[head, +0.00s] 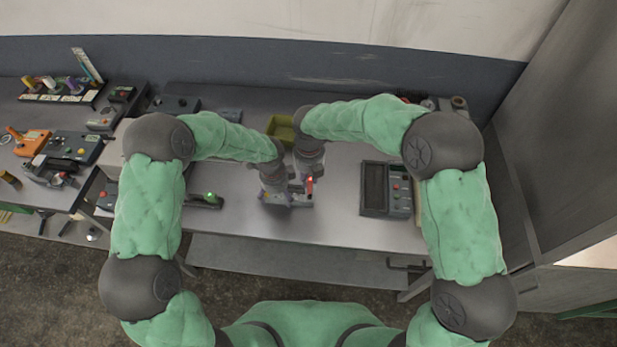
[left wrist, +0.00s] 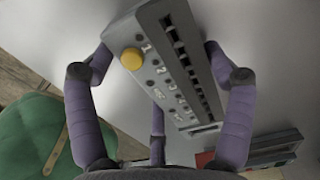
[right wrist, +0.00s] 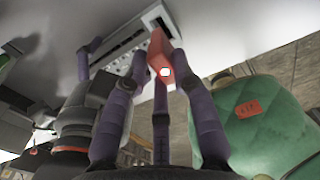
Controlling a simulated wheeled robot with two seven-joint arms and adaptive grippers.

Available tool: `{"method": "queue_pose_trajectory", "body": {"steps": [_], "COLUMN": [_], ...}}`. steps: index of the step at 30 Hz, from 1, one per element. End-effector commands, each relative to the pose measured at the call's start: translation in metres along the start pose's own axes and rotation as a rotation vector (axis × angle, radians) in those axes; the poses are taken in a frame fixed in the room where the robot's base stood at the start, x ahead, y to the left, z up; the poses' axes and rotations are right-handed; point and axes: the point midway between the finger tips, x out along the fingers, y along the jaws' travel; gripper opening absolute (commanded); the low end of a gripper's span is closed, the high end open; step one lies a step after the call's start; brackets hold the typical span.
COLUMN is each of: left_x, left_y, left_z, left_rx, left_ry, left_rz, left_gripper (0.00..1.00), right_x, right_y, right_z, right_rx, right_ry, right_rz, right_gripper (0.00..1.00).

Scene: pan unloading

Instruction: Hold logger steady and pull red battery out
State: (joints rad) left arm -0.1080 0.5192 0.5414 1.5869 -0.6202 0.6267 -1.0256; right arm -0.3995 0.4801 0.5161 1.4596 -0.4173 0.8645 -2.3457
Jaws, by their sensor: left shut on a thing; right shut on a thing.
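The grey logger (head: 300,200) is on the bench at the middle of the head view. In the left wrist view the logger (left wrist: 150,50) shows a yellow button, printed numbers and a row of dark slots. My left gripper (left wrist: 158,58) is shut on it, purple fingers on both sides. The red battery (head: 309,184) stands at the logger's right end in the head view. In the right wrist view my right gripper (right wrist: 152,75) is shut on the red battery (right wrist: 158,50), which overlaps the logger (right wrist: 135,38). I cannot tell whether its end is in the logger.
A dark keypad device (head: 386,190) lies to the right. A yellow-green bin (head: 281,127) stands behind the grippers. A small device with a green light (head: 208,198) lies to the left. Several devices crowd the left table. Bare bench (head: 240,222) shows in front.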

Motion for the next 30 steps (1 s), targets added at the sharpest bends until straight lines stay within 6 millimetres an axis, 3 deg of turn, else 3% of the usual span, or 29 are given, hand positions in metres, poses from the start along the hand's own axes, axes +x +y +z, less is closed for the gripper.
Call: {"method": "queue_pose_trajectory", "body": {"steps": [4, 5, 6, 20, 30], "left_x": [0.003, 0.003, 0.003, -0.003, -0.047], "left_y": [0.004, 0.004, 0.004, 0.001, 0.000], "left_z": [-0.001, -0.001, -0.001, 0.000, 0.000], "left_rx": [0.003, 0.003, 0.002, 0.000, 0.002], "left_ry": [-0.001, -0.001, -0.001, 0.000, -0.001], "left_rz": [0.010, 0.010, 0.010, 0.002, 0.000], "left_gripper": [0.35, 0.88, 0.99, 1.00, 1.00], "right_x": [0.000, 0.000, 0.000, 0.000, 0.000], "right_y": [0.000, 0.000, 0.000, 0.000, 0.000], "right_z": [0.000, 0.000, 0.000, 0.000, 0.000], "right_rx": [0.000, 0.000, 0.000, 0.000, 0.000], "right_ry": [0.000, 0.000, 0.000, 0.000, 0.000], "right_rz": [0.000, 0.000, 0.000, 0.000, 0.000], "right_gripper": [0.00, 0.00, 0.00, 0.00, 0.00]}}
